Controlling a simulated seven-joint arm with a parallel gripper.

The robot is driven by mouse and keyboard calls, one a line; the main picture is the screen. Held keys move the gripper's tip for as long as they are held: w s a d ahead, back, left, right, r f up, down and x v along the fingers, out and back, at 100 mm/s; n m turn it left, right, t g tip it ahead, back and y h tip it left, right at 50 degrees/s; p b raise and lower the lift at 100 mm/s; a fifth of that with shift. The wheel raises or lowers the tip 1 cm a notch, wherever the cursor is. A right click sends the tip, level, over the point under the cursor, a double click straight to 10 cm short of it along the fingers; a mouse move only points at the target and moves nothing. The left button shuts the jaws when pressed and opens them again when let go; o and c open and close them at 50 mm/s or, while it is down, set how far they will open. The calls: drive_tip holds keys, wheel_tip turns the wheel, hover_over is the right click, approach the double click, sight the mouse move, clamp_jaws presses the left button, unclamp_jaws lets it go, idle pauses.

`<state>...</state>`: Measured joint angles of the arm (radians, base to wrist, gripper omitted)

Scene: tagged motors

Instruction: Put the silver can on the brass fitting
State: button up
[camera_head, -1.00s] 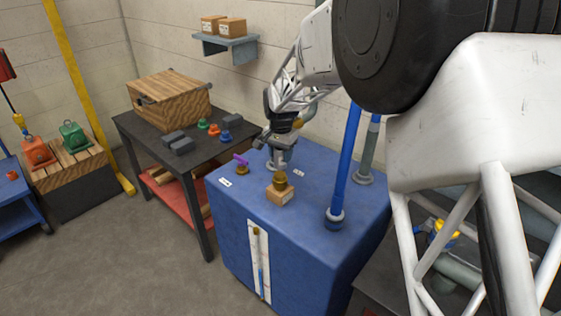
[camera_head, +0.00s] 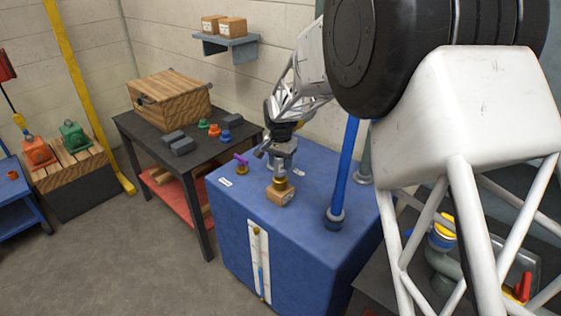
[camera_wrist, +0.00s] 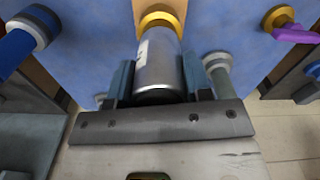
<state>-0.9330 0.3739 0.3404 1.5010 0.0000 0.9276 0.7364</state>
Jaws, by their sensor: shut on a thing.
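My gripper (camera_head: 282,158) is shut on the silver can (camera_wrist: 160,62), with one finger on each side of it in the wrist view. The can also shows in the head view as a small grey shape (camera_head: 281,171) below the fingers. The brass fitting (camera_head: 280,183) stands on a small wooden block on the blue cabinet. In the wrist view its gold rim (camera_wrist: 160,16) shows at the far end of the can. The can is upright, directly above the fitting; I cannot tell whether they touch.
The wooden block (camera_head: 280,196) sits on the blue cabinet (camera_head: 230,205). A brass valve with a purple handle (camera_head: 241,160) stands to the left. A tall blue pipe (camera_head: 343,175) rises on the right. A dark table (camera_head: 140,125) with small coloured parts stands behind left.

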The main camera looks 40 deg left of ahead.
idle(0.3)
drive_tip(key=o, duration=0.9)
drive_tip(key=shift+f, duration=0.1)
drive_tip(key=shift+o, duration=0.2)
wheel_tip(320, 180, up, 12)
drive_tip(key=shift+r, duration=0.15)
idle(0.9)
